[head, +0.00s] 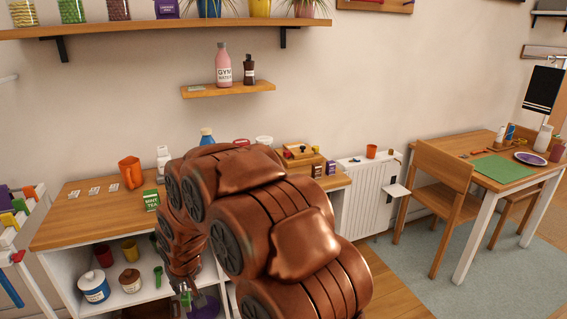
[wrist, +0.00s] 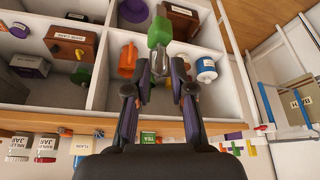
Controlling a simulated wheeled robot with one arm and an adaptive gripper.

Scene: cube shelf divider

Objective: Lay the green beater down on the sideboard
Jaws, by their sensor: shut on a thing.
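The green beater (wrist: 159,32) is in my gripper (wrist: 160,82), between the two fingertips in the wrist view. Its green end points away from my gripper, and a clear or wiry part lies nearer the fingers. The sideboard (head: 60,234) is a white cube shelf with a wooden top. In the head view my gripper (head: 184,288) is low in front of its open compartments, below the top, and my arm hides much of it. The wooden edge (wrist: 215,130) also crosses the wrist view, with compartments beyond.
An orange mug (head: 130,172), several white cards, a mint tea box (head: 151,200) and a white bottle (head: 163,160) stand on the top. Bare wood lies at its front left. A blue-and-white jar (head: 94,287) stands in a compartment. A wall shelf (head: 228,89) hangs above.

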